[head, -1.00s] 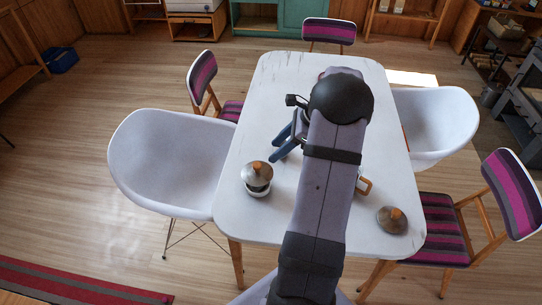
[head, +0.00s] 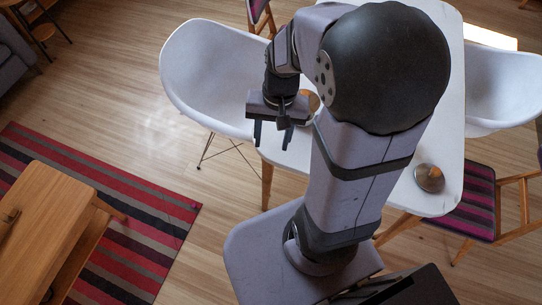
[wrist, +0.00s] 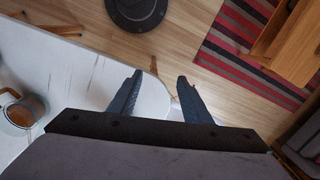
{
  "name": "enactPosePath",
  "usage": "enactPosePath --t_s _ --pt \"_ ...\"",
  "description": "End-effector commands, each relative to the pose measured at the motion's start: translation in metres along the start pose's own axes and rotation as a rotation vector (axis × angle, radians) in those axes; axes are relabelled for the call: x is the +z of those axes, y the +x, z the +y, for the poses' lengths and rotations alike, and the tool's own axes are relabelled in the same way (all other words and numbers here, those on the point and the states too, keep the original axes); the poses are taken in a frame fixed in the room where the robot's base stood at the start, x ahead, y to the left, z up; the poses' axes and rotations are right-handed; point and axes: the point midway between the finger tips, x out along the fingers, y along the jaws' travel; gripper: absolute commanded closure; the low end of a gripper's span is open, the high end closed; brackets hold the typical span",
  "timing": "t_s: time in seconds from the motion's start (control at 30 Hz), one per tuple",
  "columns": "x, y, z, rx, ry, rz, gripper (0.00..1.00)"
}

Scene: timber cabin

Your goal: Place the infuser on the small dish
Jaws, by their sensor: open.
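My gripper (head: 272,138) is open and empty, pointing down by the near left corner of the white table (head: 446,120). In the wrist view the left finger of my gripper (wrist: 158,82) overlaps the rounded table end and the right finger overlaps the floor. A brown conical lid-like piece (head: 428,178) lies on the table at right. A second brown piece (head: 311,100) shows only in part behind my arm. In the wrist view a mug-like vessel (wrist: 20,116) with brown inside stands at the left edge. I cannot make out the infuser or the small dish; my arm hides much of the tabletop.
White shell chairs stand at the table's left (head: 205,75) and right (head: 495,90). A striped chair (head: 478,195) is at the lower right. A low wooden table (head: 50,215) stands on the striped rug (head: 150,225) at left. Wooden floor lies between.

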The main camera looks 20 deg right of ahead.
Motion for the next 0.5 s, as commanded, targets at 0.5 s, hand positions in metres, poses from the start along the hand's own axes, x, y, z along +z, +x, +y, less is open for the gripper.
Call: enactPosePath --t_s 0.5 --pt "0.054 0.012 0.002 0.098 -0.512 0.041 0.56"
